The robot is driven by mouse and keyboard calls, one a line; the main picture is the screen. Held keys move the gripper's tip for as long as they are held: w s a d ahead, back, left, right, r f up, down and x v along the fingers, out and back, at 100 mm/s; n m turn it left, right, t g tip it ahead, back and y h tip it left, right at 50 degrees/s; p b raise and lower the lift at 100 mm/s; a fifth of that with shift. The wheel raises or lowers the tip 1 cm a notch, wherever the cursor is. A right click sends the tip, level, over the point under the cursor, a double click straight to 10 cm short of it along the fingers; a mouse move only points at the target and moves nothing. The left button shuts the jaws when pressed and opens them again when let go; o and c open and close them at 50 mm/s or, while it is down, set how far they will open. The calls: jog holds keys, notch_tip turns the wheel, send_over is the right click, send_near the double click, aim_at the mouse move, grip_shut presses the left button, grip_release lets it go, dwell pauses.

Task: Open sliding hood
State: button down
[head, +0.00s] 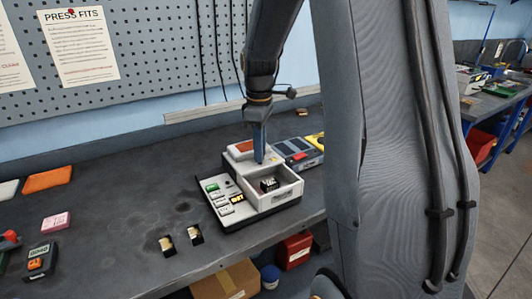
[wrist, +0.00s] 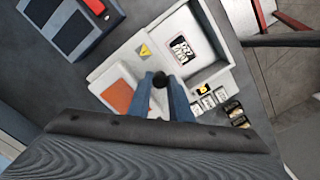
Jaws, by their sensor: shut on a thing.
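A white bench device (head: 283,197) with a dark base stands on the bench, and its white sliding hood (head: 232,152) with an orange panel is at the back end. The hood also shows in the wrist view (wrist: 101,88). In front of the hood the chamber is uncovered, and a small black and white part (head: 268,184) lies inside; it shows in the wrist view too (wrist: 182,50). My gripper (head: 260,158) points down at the hood.
A grey-blue box (head: 298,152) with dark panels and a red piece stands close behind the device. Two small dark holders (head: 195,235) sit on the bench at front left. The bench left of the device is mostly clear. A pegboard wall (head: 150,60) rises behind.

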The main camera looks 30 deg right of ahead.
jog(key=c, duration=1.6)
grip_release()
jog(key=shift+r+b, duration=0.85)
jog(key=shift+r, duration=3.1)
jog(key=shift+s+d, duration=0.1)
